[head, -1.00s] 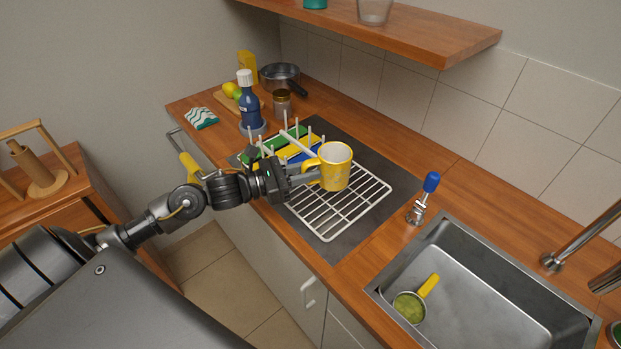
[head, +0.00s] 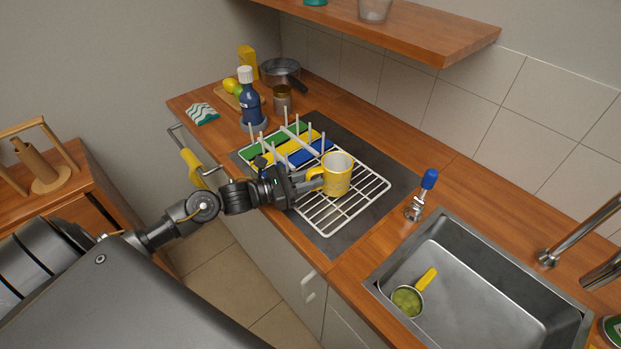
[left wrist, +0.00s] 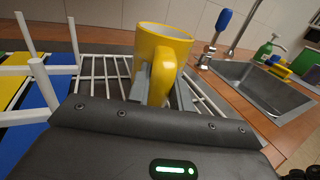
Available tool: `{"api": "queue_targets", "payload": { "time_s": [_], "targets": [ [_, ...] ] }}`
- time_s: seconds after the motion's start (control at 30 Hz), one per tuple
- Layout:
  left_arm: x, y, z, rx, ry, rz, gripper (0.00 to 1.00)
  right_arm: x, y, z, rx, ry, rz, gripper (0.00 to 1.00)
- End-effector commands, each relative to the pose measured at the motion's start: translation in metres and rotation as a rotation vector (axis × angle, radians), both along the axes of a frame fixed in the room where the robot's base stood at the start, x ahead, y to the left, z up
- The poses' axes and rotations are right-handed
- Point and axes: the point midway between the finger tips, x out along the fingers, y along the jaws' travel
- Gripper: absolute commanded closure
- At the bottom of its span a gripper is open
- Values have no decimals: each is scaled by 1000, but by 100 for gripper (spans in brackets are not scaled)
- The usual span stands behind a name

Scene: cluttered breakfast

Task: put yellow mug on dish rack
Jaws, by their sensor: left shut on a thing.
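The yellow mug (head: 338,175) is upright over the bare wire part of the white dish rack (head: 345,218). My left gripper (head: 314,181) is shut on the mug's handle from the left. In the left wrist view the yellow mug (left wrist: 163,45) stands past the fingers, with its handle between the gripper's fingers (left wrist: 160,88). The mug's base looks at or just above the wires; I cannot tell if it touches. The lower part of the mug is hidden by the fingers in the left wrist view. My right gripper is not in view.
White pegs and green, yellow and blue pieces fill the rack's left part (head: 285,150). A blue bottle (head: 250,100) stands behind it. Bare wires surround the mug on the right and front.

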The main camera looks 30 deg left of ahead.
Motion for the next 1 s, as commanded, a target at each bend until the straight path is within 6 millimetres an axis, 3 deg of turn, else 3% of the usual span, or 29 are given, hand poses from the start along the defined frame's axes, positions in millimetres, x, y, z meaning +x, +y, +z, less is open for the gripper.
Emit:
{"api": "queue_targets", "payload": {
  "time_s": [0.03,0.2,0.57,1.0],
  "targets": [
    [0,0,-1,0,0,0,76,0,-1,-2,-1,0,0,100],
    [0,0,-1,0,0,0,57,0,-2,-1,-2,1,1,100],
    [-1,1,2,1,1,0,57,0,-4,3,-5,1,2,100],
    [-66,58,-3,3,4,-1,57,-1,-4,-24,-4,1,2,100]
  ]
}}
